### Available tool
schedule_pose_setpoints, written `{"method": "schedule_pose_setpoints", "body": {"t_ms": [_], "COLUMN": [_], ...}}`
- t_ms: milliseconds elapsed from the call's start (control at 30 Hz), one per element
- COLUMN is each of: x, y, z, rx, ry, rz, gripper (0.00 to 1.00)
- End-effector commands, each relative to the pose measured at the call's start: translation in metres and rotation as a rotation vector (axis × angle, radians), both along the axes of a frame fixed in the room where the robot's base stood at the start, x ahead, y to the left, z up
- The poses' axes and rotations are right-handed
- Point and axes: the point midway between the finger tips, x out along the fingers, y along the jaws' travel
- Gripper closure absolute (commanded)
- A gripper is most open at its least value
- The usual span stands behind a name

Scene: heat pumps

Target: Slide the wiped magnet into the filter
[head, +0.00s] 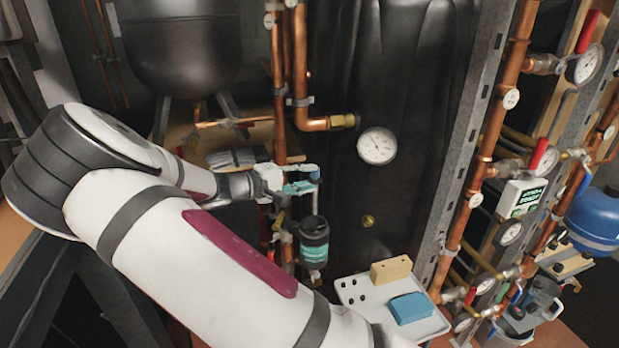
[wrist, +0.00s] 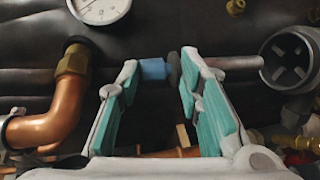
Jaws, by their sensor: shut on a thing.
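In the wrist view my gripper (wrist: 160,68) is shut on the magnet (wrist: 152,69). The magnet has a blue end and a dark collar between the fingertips. Its grey rod runs out to the right, towards the round, grey filter (wrist: 289,60) with a cross shape inside. In the head view the magnet (head: 316,200) hangs roughly upright over the filter. I cannot tell whether its tip is inside.
A white tray (head: 352,298) with a tan block (head: 391,270) and a blue cloth or sponge (head: 410,308) is at lower right. A copper pipe (head: 278,90) stands close behind my gripper. A gauge (head: 377,146) sits on the black tank. Pipes and valves crowd the right.

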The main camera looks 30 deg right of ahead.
Motion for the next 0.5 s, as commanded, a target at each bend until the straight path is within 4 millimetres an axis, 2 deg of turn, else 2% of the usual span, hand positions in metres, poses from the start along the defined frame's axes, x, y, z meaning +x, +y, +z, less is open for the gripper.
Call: {"method": "schedule_pose_setpoints", "body": {"t_ms": [267, 500], "x": [0.001, -0.001], "y": [0.0, 0.0], "z": [-0.027, -0.025], "rx": [-0.002, -0.001], "ry": [0.003, 0.001], "rz": [0.0, -0.002], "gripper": [1.0, 1.0]}}
